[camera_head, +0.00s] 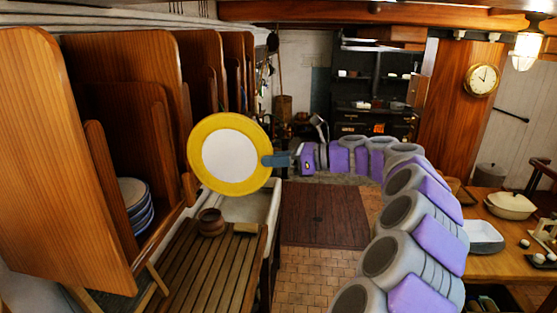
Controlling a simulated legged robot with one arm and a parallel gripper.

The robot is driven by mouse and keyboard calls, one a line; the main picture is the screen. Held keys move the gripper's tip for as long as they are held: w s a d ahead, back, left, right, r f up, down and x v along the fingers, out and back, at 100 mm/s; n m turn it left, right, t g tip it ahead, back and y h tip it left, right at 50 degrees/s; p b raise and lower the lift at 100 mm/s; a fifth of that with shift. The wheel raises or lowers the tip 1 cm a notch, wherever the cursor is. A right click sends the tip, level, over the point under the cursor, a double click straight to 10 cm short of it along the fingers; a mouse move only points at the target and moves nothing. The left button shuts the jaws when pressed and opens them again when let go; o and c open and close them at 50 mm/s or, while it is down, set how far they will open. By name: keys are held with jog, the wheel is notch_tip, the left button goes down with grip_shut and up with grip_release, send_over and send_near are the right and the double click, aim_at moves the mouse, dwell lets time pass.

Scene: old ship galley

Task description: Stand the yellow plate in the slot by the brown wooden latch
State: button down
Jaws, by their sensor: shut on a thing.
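The yellow plate (259,178) has a wide yellow rim and a white middle. It is held upright in the air, its face toward the camera, above the slatted wooden draining board. My gripper (276,160) is shut on the plate's right edge, with the arm reaching in from the right. The wooden plate rack (120,120) stands at the left, with tall brown partitions and slots between them. The plate is just right of the rack and apart from it as far as I can see. I cannot clearly make out the brown wooden latch.
Blue-rimmed plates (136,205) stand stacked in a near slot of the rack. A small brown pot (210,222) sits on the draining board (190,270) below the plate, by a white sink (247,207). A table (490,267) with dishes is at the right.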

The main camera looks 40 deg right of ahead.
aim_at(237, 157)
jog(key=x, duration=0.1)
jog(key=b+x, duration=0.1)
jog(key=x, duration=0.1)
jog(key=b+x, duration=0.1)
jog(key=x, duration=0.1)
jog(key=shift+s+a+r, duration=0.15)
jog(key=shift+a+r, duration=0.2)
jog(key=shift+r, duration=0.1)
jog(key=shift+w+a+b, duration=0.2)
jog(key=shift+w+b, duration=0.25)
jog(key=shift+b, duration=0.05)
jog(key=shift+w+d+f+b, duration=0.1)
jog(key=shift+w+b, duration=0.15)
jog(key=shift+w, duration=0.1)
jog(key=shift+w+d+f+b, duration=0.1)
jog(key=shift+w+d+b, duration=0.1)
jog(key=shift+w, duration=0.15)
jog(key=shift+w+a, duration=0.15)
jog(key=shift+w, duration=0.1)
jog(key=shift+w+a+b, duration=0.4)
jog(key=shift+a+b, duration=0.05)
jog(key=shift+a, duration=0.2)
jog(key=shift+a+r, duration=0.2)
jog(key=shift+a, duration=0.4)
jog(key=shift+w+d+p, duration=0.1)
jog(key=shift+d+p, duration=0.55)
jog(key=shift+d, duration=0.35)
jog(key=shift+a, duration=0.6)
jog(key=shift+f, duration=0.1)
